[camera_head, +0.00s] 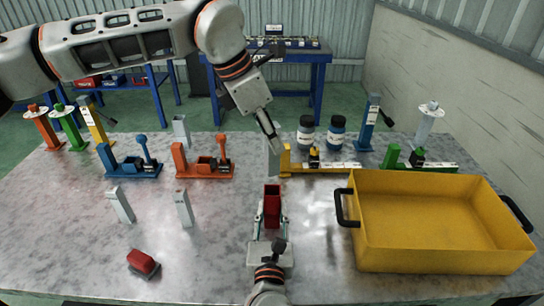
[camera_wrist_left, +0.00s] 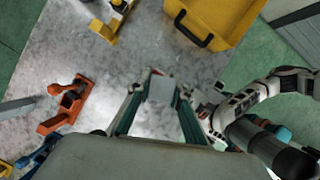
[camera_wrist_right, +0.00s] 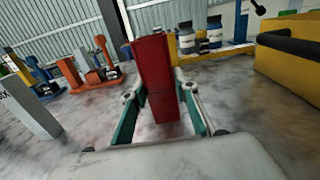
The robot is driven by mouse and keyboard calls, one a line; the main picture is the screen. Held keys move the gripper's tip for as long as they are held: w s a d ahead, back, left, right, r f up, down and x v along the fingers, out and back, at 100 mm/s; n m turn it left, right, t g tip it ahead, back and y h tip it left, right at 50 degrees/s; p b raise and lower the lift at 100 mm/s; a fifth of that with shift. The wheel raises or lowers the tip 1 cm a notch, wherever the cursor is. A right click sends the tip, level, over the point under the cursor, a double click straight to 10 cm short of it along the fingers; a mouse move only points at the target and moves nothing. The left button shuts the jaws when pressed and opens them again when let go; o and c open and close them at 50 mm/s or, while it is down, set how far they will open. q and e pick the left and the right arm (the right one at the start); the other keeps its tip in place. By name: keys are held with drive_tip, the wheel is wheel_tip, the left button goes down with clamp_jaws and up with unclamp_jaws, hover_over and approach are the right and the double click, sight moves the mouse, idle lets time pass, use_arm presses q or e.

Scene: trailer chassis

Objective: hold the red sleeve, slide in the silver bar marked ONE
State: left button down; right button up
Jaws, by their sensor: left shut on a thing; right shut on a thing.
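The red sleeve (camera_head: 272,206) stands upright low over the table, clamped by my right gripper (camera_head: 270,232). It also shows between the right fingers in the right wrist view (camera_wrist_right: 158,80). My left gripper (camera_head: 268,128) is shut on a silver bar (camera_head: 274,158), which hangs down just above and behind the sleeve in the head view. In the left wrist view the bar (camera_wrist_left: 160,89) sits between the fingers, with a little red beyond it. No bar shows in the sleeve. The held bar's marking is not readable.
Silver bars stand at the left (camera_head: 120,205), near the middle (camera_head: 184,209) and farther back (camera_head: 181,130). A red-topped block (camera_head: 143,262) lies front left. A yellow bin (camera_head: 440,245) fills the right. Blue, orange and yellow clamp fixtures stand behind. The table is clear around the sleeve.

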sight(272, 154)
use_arm(q)
drive_tip(key=shift+f, duration=1.9)
drive_tip(key=shift+f, duration=0.1)
drive_tip(key=shift+f, duration=0.35)
drive_tip(key=shift+f, duration=0.2)
drive_tip(key=c, duration=1.8)
unclamp_jaws()
drive_tip(key=shift+r, duration=0.1)
drive_tip(key=shift+r, duration=0.25)
drive_tip(key=v, duration=1.2)
drive_tip(key=shift+r, duration=0.25)
